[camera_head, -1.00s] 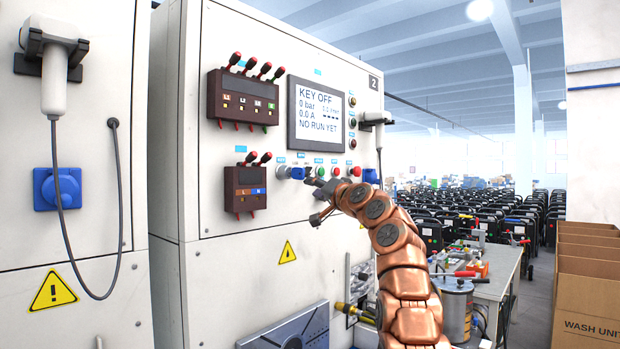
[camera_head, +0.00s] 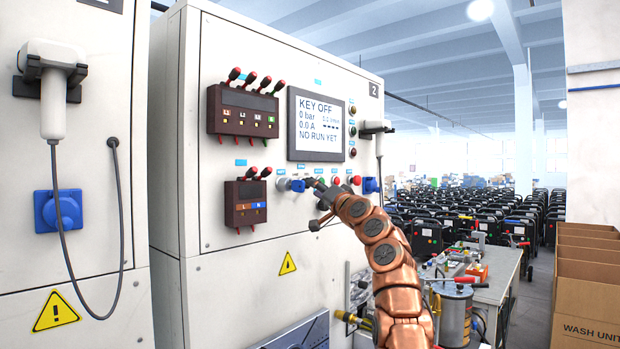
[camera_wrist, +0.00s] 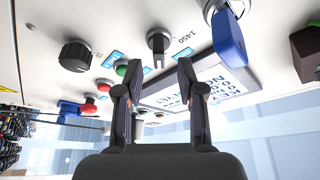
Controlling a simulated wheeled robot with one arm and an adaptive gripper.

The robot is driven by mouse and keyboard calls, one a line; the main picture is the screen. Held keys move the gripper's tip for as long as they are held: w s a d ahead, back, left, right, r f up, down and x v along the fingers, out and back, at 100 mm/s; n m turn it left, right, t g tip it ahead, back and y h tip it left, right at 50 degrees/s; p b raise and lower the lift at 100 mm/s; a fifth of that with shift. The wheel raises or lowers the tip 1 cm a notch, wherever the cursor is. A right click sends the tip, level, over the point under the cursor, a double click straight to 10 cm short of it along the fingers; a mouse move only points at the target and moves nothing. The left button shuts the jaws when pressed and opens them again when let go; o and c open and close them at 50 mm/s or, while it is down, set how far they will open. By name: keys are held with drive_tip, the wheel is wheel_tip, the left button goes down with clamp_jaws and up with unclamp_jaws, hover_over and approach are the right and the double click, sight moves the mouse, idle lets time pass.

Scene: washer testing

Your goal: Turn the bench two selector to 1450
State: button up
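Bench two (camera_head: 230,290) is the white cabinet with a "2" tag; its display (camera_head: 315,125) reads KEY OFF and NO RUN YET. In the wrist view the selector (camera_wrist: 158,42) is a grey knob with a narrow lever, with 1450 printed to its right. The lever points down in the picture, away from the 1450 mark. My gripper (camera_wrist: 154,82) is open and empty, its two fingers apart and the selector just beyond and between the tips. I see no contact. In the head view my gripper (camera_head: 318,200) is at the control row and hides part of it.
Breakers (camera_head: 243,112) stick out left of the display. A cluttered worktable (camera_head: 490,275) stands at right.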

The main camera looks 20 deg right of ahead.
drive_tip(key=shift+p+x, duration=2)
drive_tip(key=shift+p, duration=0.6)
drive_tip(key=shift+f, duration=0.1)
drive_tip(key=shift+c, duration=0.2)
clamp_jaws()
